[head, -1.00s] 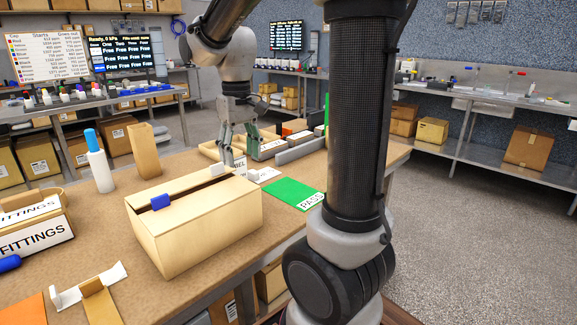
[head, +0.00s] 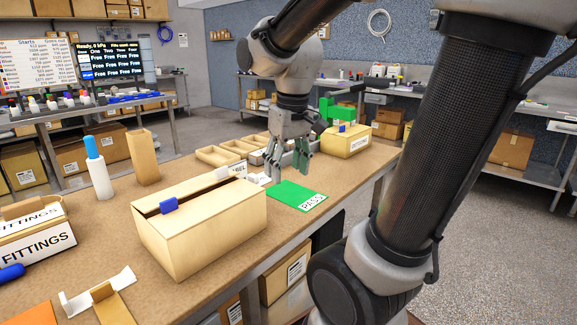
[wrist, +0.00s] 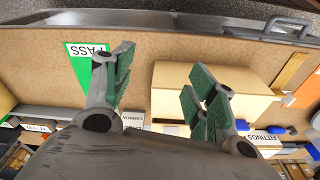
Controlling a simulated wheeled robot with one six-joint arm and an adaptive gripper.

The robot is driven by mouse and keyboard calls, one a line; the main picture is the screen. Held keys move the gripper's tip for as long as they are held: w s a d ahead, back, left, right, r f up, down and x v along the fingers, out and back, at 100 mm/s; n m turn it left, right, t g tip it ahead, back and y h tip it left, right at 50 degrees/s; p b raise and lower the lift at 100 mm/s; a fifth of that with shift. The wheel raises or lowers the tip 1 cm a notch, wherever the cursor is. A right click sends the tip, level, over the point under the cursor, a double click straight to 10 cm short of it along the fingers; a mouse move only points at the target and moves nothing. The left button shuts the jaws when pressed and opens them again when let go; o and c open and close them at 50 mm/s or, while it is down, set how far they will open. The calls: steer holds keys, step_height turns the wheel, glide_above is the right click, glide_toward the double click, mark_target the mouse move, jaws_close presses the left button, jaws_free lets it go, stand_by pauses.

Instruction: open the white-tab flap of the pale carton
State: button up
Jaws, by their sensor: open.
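The pale carton (head: 205,235) stands on the bench at centre left in the head view. Its top flaps lie nearly flat with a dark slit between them. A blue tab (head: 168,205) sits on the slit's near left part, and a small white tab (head: 222,173) at its far right end. My gripper (head: 290,173) is open and empty, pointing down to the right of the carton, by the green PASS mat (head: 290,194). In the wrist view the carton (wrist: 225,82) is partly hidden behind my right-hand fingers.
A white bottle with a blue cap (head: 97,168) and a tall tan box (head: 143,157) stand behind the carton. A FITTINGS box (head: 38,240) is at left. Shallow trays (head: 220,155) and another blue-tabbed carton (head: 347,143) are farther back. Bench right of the mat is clear.

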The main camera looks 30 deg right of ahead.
steer(key=n+g, duration=0.1)
steer(key=n, duration=0.1)
glide_toward(221, 168)
steer(key=s+f, duration=0.1)
steer(key=f, duration=0.1)
steer(key=s+d+f, duration=0.1)
steer(key=s+f, duration=0.1)
steer(key=s+d+f, duration=0.1)
steer(key=s+f, duration=0.1)
steer(key=shift+s+d, duration=0.1)
steer(key=shift+d, duration=0.1)
steer(key=w, duration=0.1)
steer(key=w+a, duration=0.1)
steer(key=w, duration=0.1)
steer(key=shift+w+a+r+g, duration=0.15)
steer(key=shift+a+r+g, duration=0.1)
steer(key=shift+r+g, duration=0.1)
steer(key=shift+n, duration=0.3)
steer(key=w+r, duration=0.2)
steer(key=w, duration=0.1)
steer(key=shift+a+r, duration=0.35)
steer(key=shift+r, duration=0.05)
steer(key=shift+s+f, duration=0.25)
step_height(221, 168, down, 7)
steer(key=shift+f, duration=0.1)
